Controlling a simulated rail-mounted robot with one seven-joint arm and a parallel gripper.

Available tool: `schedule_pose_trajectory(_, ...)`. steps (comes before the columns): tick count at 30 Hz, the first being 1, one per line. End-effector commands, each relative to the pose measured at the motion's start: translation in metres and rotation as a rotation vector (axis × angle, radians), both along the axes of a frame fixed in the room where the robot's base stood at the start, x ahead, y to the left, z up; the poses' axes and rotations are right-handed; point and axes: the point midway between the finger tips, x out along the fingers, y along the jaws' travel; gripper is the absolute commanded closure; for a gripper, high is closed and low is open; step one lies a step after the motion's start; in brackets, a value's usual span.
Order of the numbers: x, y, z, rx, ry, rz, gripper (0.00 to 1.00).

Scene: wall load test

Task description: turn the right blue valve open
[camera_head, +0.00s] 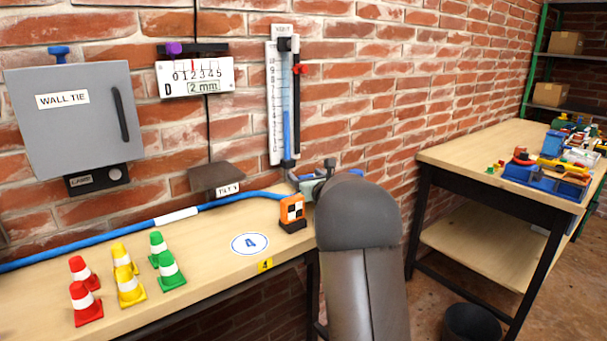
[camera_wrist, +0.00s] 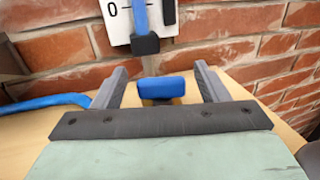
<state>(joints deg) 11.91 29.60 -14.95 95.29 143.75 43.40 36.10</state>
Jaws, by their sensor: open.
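In the wrist view a blue valve handle (camera_wrist: 166,87) lies crosswise on a dull brass-coloured body, close to the wall at the table's back. My gripper (camera_wrist: 159,72) is open, with one finger on each side of the handle and a visible gap to each. Nothing is held. In the head view my gripper (camera_head: 318,174) is at the right end of the wall bench, below the tall gauge.
The tall wall gauge (camera_head: 280,100) stands just behind my gripper. A blue hose (camera_head: 110,235) runs along the bench (camera_head: 205,280). An orange-black block (camera_head: 292,212) and several cones (camera_head: 125,285) stand to the left. A second table (camera_head: 480,150) is at right.

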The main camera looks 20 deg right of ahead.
Motion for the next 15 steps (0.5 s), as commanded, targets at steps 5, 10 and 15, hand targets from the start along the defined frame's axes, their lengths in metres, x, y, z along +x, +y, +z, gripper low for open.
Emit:
schedule_pose_trajectory(5,0.020,-0.001,0.000,-0.001,0.000,0.000,0.33)
schedule_pose_trajectory(10,0.025,-0.001,0.000,-0.001,0.000,-0.001,0.33)
schedule_pose_trajectory(15,0.025,-0.001,0.000,0.000,0.000,-0.001,0.33)
